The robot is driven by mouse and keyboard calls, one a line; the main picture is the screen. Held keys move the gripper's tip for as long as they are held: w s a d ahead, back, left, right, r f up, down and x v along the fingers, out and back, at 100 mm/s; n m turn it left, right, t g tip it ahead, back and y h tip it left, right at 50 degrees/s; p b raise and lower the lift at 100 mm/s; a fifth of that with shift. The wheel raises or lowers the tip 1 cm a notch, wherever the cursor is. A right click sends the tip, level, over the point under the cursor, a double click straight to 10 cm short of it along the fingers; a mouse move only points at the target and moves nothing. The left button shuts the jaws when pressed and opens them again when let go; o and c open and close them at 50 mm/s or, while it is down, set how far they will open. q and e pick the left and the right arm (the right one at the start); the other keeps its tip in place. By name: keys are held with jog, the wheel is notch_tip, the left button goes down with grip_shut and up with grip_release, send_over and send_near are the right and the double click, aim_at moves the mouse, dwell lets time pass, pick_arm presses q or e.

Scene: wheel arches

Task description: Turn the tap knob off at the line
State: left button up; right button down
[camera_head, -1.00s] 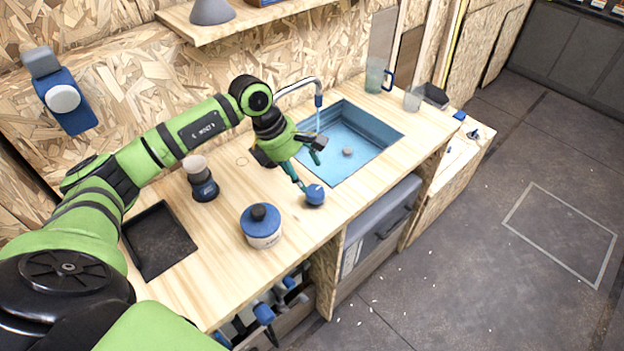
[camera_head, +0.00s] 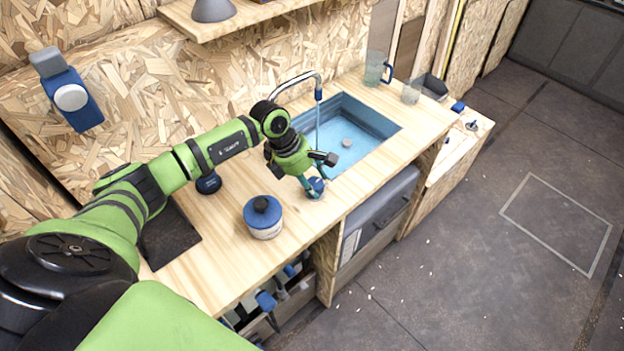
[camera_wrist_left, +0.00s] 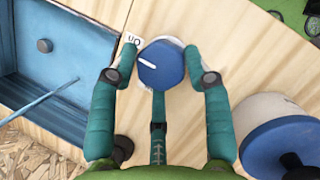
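The tap knob (camera_wrist_left: 161,66) is a blue dial with a white pointer line on the counter in front of the sink. In the head view the knob (camera_head: 315,187) is partly hidden by my fingers. The pointer line points left; an "ON" label (camera_wrist_left: 132,40) lies at the knob's upper left. My left gripper (camera_wrist_left: 160,60) is open, with its teal fingers around the knob; small gaps seem to show, but I cannot tell if any finger touches. The tap (camera_head: 300,78) arches over the blue sink (camera_head: 375,112), and a stream of water runs from it. My right gripper is not in view.
A blue-lidded white jar (camera_head: 263,217) stands close to the knob, near my gripper in the wrist view (camera_wrist_left: 285,140). A glass mug (camera_head: 375,70) and a clear cup (camera_head: 411,92) stand behind the sink. The counter's front edge is near the knob.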

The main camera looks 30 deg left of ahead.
pick_arm(q)
jog(key=shift+s+d+n, duration=0.1)
jog(key=shift+d+n, duration=0.1)
jog(key=shift+n, duration=0.1)
jog(key=n, duration=0.2)
jog(key=n+t, duration=0.1)
jog(key=shift+s+d+f+n+y+b, duration=0.1)
jog(key=shift+d+n+y+b, duration=0.05)
jog(key=shift+n+y+b, duration=0.25)
jog(key=n+t+y+b, duration=0.1)
jog(key=n, duration=0.2)
jog(key=shift+d+f+n, duration=0.1)
jog(key=shift+d+n, duration=0.05)
jog(key=shift+n, duration=0.15)
jog(key=n+y+b, duration=0.1)
jog(key=n+b, duration=0.1)
jog(key=n, duration=0.1)
jog(key=n+y+b, duration=0.1)
jog(key=n+b, duration=0.1)
jog(key=n, duration=0.1)
jog(key=shift+d+y, duration=0.2)
jog(key=shift+y, duration=0.1)
jog(key=n+y+b, duration=0.1)
jog(key=n+b, duration=0.1)
jog(key=shift+n, duration=0.4)
jog(key=shift+r+n+b, duration=0.2)
jog(key=shift+n+b, duration=0.15)
jog(key=shift+n, duration=0.15)
jog(key=shift+a+r+y, duration=0.1)
jog(key=shift+y, duration=0.2)
